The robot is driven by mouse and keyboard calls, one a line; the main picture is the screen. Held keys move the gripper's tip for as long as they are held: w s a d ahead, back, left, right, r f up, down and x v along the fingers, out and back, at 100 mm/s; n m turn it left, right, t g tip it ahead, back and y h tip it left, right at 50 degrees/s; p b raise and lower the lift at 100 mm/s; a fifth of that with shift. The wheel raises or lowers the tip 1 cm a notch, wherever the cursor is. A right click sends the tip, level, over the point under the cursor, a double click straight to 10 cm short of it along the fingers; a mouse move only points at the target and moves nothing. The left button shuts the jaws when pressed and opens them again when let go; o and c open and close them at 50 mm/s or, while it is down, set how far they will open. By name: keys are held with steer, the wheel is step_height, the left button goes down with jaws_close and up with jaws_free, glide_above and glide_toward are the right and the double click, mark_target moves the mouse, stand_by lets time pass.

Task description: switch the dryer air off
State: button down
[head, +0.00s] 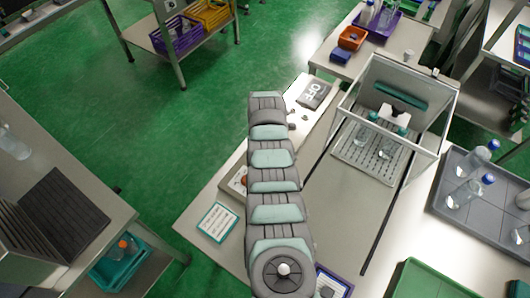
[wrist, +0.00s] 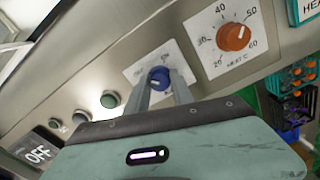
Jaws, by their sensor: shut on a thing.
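In the wrist view, a small blue knob (wrist: 158,73) sits on a white plate on the sloping grey panel. My gripper (wrist: 160,86) has its two fingers on either side of the knob and is shut on it. A dark display (wrist: 38,153) at the lower left of that view reads OFF. The OFF display also shows in the head view (head: 314,94). In the head view my arm hides the gripper and the knob.
In the wrist view, an orange heat dial (wrist: 234,37) is right of the blue knob, and two green buttons (wrist: 109,99) are left of it. In the head view, a clear-walled enclosure (head: 437,110) with bottles stands right of my arm, beside a grey tray (head: 452,222).

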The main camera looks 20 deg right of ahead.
stand_by(0.4)
steer(key=c, duration=1.1)
jaws_free()
step_height(320, 180, up, 11)
steer(key=shift+f, duration=0.15)
